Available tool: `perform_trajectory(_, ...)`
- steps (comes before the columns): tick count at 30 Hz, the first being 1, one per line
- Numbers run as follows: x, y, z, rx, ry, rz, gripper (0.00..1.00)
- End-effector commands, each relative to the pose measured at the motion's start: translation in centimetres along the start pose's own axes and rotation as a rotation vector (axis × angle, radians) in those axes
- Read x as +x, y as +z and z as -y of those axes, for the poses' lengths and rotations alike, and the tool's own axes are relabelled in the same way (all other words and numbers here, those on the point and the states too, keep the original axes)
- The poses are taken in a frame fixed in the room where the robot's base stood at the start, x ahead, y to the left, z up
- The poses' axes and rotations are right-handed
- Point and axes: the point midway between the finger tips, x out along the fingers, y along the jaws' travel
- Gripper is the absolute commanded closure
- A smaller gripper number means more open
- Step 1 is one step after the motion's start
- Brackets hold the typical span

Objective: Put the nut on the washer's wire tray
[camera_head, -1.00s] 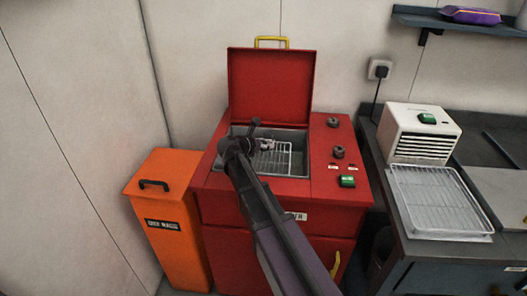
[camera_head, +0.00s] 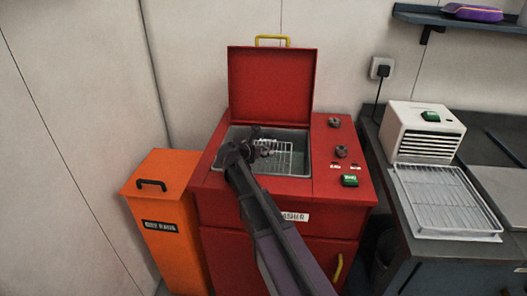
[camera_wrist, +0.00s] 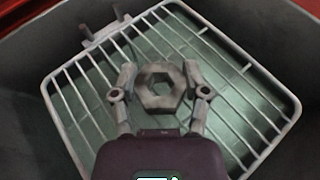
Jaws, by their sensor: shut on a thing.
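The nut (camera_wrist: 148,92) is a grey metal hexagon with a hole. In the wrist view it sits between the two fingers of my gripper (camera_wrist: 160,90), which is shut on it. The washer's wire tray (camera_wrist: 228,68) lies behind the nut inside the tub; I cannot tell whether the nut touches it. In the head view my gripper (camera_head: 264,150) reaches into the open red washer (camera_head: 205,184), over the wire tray (camera_head: 289,159). The nut is too small to make out clearly there.
The washer's red lid (camera_head: 270,82) stands open at the back. An orange bin (camera_head: 160,205) stands to the left. On the right bench are a white vented box (camera_head: 425,130) and another wire rack on a tray (camera_head: 444,198). The tub's walls surround my gripper.

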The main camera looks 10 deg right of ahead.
Motion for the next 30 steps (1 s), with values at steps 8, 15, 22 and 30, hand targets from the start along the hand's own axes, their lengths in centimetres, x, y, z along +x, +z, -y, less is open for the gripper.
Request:
perform_trajectory(8,0.1,-0.1,0.0,0.0,0.0,0.0,0.07)
perform_trajectory(15,0.1,-0.1,0.0,0.0,-0.001,0.0,0.07)
perform_trajectory(22,0.0,0.1,0.0,0.0,-0.001,0.0,0.07)
perform_trajectory(30,-2.4,0.4,0.1,0.0,0.001,0.0,0.07)
